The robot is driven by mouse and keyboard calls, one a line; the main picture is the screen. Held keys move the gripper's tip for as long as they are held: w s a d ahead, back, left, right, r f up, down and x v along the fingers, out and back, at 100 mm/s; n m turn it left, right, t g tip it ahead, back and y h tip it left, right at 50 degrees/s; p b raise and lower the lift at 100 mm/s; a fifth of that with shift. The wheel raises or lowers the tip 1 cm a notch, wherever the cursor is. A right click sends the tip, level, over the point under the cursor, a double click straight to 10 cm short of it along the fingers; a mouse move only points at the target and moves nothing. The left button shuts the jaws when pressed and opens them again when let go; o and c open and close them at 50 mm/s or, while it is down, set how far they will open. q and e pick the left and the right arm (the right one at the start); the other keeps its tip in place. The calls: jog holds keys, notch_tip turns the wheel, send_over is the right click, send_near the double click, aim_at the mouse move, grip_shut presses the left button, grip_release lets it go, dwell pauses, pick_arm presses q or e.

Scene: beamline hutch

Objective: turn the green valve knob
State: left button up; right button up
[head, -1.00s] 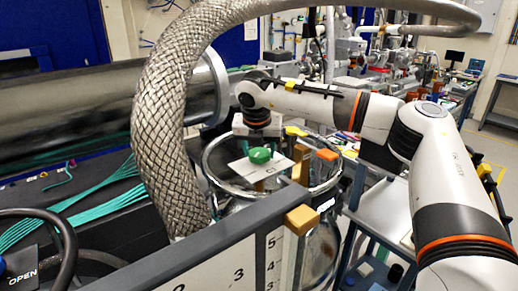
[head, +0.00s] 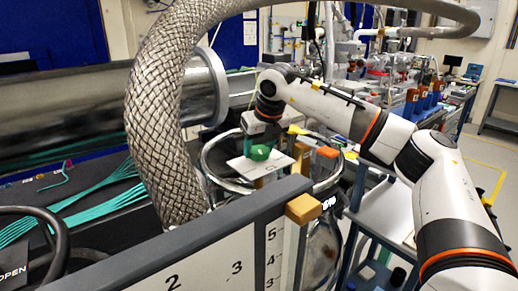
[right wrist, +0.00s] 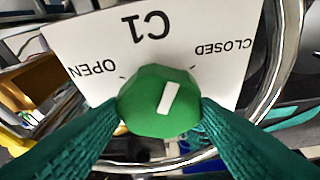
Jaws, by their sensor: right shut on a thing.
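The green valve knob (head: 260,153) sits on a white plate (head: 243,169) near the centre of the head view. My right gripper (head: 261,148) comes down over it from above. In the right wrist view the knob (right wrist: 144,98) is faceted, and the two green fingers touch it on opposite sides, shut on it. Its white mark points up and slightly right, between the OPEN and CLOSED labels, which appear upside down with C1 on the plate (right wrist: 85,40). The mark leans a little to the CLOSED side. My left gripper is not in view.
A metal ring (head: 207,160) runs around the plate. A thick braided hose (head: 158,125) arches to its left. A dark frame rail (head: 215,232) with a numbered white panel (head: 205,268) and an orange block (head: 303,208) stand in front. Green cables (head: 100,193) lie at left.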

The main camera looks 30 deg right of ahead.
jog(key=n+y+p, duration=0.1)
jog(key=n, duration=0.2)
jog(key=shift+d+n, duration=0.15)
jog(key=shift+n, duration=0.15)
jog(key=n+y+p, duration=0.1)
jog(key=n+p, duration=0.1)
jog(key=n, duration=0.1)
jog(key=shift+r+n+g+y, duration=0.15)
jog(key=shift+n+g+y, duration=0.15)
jog(key=shift+g+y, duration=0.1)
jog(key=n+p, duration=0.2)
jog(key=n+g+y+p, duration=0.1)
jog(key=n+p, duration=0.1)
jog(key=n, duration=0.1)
jog(key=shift+w+d+y, duration=0.15)
jog(key=shift+y, duration=0.15)
jog(key=shift+w+n+g+p, duration=0.1)
jog(key=shift+n+g+p, duration=0.95)
jog(key=shift+n, duration=0.95)
jog(key=o, duration=1)
jog(key=shift+d, duration=0.1)
